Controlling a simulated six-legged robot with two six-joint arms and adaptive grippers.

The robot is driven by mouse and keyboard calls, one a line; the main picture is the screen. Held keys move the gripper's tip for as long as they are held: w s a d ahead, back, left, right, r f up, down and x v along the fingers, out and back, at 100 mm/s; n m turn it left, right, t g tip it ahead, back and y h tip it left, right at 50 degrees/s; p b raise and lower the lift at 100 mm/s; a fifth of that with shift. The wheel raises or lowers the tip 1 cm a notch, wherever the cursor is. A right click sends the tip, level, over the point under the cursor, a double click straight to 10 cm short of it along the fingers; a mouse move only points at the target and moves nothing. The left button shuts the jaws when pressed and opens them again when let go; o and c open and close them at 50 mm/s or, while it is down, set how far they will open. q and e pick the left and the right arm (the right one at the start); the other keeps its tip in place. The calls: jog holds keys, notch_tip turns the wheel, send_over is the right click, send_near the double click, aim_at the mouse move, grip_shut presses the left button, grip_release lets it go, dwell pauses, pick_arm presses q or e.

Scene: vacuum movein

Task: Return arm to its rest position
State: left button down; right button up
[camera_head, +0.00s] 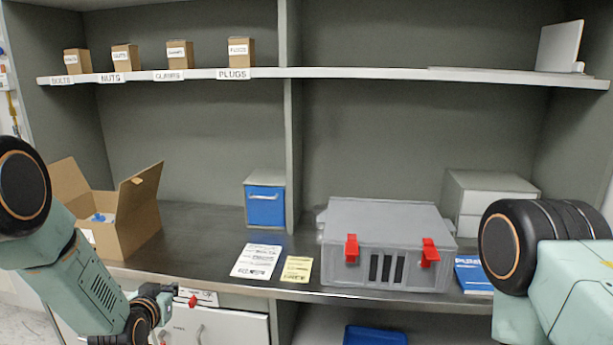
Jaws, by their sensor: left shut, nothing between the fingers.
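My left arm comes in from the left edge and bends down to my left gripper (172,300), which is low in the view in front of the bench edge. The left gripper is small in the view; it is shut and nothing shows between its fingers. My right arm shows at the right edge as a black joint and a pale green link. Its gripper is outside the view. A grey case (385,215) with two red latches stands closed on the bench, apart from both arms.
An open cardboard box (140,215) stands on the bench (200,225) at the left. A blue-fronted drawer box (265,204), papers (257,261), a yellow note (297,269) and a grey drawer unit (480,190) are there too. Small boxes line the shelf (330,72). Below are white cabinets (235,328).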

pick_arm(q)
jog(key=s+d+f+g, duration=0.25)
jog(key=s+f, duration=0.35)
jog(key=s, duration=0.4)
jog(key=s+d+f+n+g+b, duration=0.1)
jog(key=s+d+f+g, duration=0.1)
jog(key=s+f+g, duration=0.5)
jog(key=s+d+f+t, duration=0.15)
jog(key=s+f, duration=0.25)
jog(key=s, duration=0.8)
jog(key=s+d+f+g+b, duration=0.2)
jog(key=s+g, duration=0.3)
jog(key=s, duration=1.2)
jog(key=shift+s+d+f+g+h, duration=0.15)
jog(key=shift+s+f+g+h, duration=0.15)
jog(key=shift+s+f+h, duration=0.1)
